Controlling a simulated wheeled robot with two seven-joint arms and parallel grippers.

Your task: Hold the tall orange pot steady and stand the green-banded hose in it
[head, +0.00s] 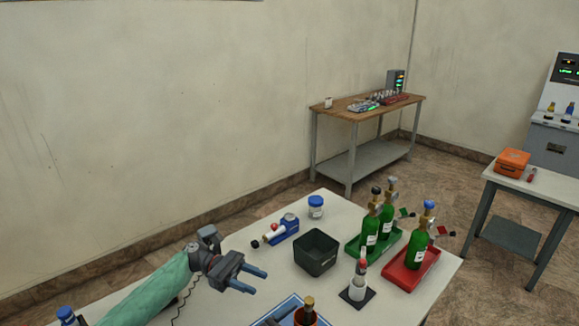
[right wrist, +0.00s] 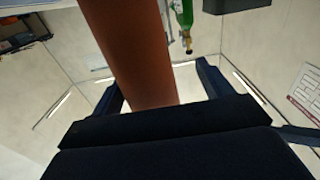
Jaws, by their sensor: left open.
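The tall orange pot (head: 319,321) is cut off by the bottom edge of the head view. A dark item with a brown top (head: 308,303) shows at its mouth; I cannot tell whether this is a hose, and no green band is visible. My left gripper (head: 256,280) is open and empty, to the left of the pot and apart from it. In the right wrist view, a large orange-brown cylinder (right wrist: 135,50), apparently the pot, stands in front of my right gripper (right wrist: 160,85). Its fingers are spread wide, with a gap on the right side.
A dark square bin (head: 316,253) stands mid-table. Green cylinders stand on a green tray (head: 372,250) and a red tray (head: 408,273) at right. A blue-capped jar (head: 316,206) and a blue device (head: 283,230) sit behind. A blue mat (head: 286,304) lies near the pot.

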